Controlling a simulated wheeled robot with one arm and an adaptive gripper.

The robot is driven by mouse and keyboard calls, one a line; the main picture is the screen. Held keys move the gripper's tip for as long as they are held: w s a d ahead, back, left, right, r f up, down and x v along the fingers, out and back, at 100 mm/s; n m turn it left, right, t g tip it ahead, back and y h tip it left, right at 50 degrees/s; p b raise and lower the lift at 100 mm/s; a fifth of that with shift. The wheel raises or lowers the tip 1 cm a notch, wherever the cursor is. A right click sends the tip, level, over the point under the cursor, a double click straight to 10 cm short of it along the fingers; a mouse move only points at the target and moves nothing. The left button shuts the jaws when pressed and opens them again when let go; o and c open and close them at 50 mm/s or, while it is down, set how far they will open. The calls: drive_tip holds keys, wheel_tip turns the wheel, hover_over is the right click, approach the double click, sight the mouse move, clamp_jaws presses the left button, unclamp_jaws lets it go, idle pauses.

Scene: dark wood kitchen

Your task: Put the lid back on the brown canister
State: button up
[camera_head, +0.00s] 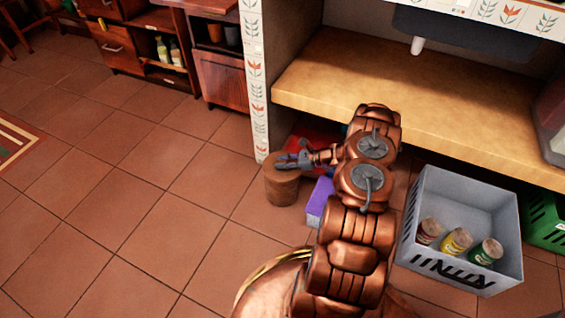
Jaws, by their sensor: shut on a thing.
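The brown canister (282,190) stands upright on the tiled floor, left of the purple box and by the end of the tiled wall. My gripper (287,160) is at the canister's top, reaching in from the right. It is shut on what appears to be the lid (276,171), a brown disc at the canister's top. The fingers cover part of the top, so I cannot tell whether the lid sits flush on the rim or just above it.
A purple box (320,200) stands close right of the canister, with a red thing (318,146) behind. A grey crate (412,235) holding 3 jars is right of my arm. A wooden shelf (420,115) overhangs behind. The floor (140,230) at left is clear.

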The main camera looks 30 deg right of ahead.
drive_tip(key=o, duration=1)
drive_tip(key=shift+o, duration=0.4)
drive_tip(key=o, duration=0.4)
drive_tip(key=shift+r, duration=0.15)
drive_tip(key=shift+r+p, duration=1.4)
drive_tip(key=shift+r, duration=1.95)
clamp_jaws()
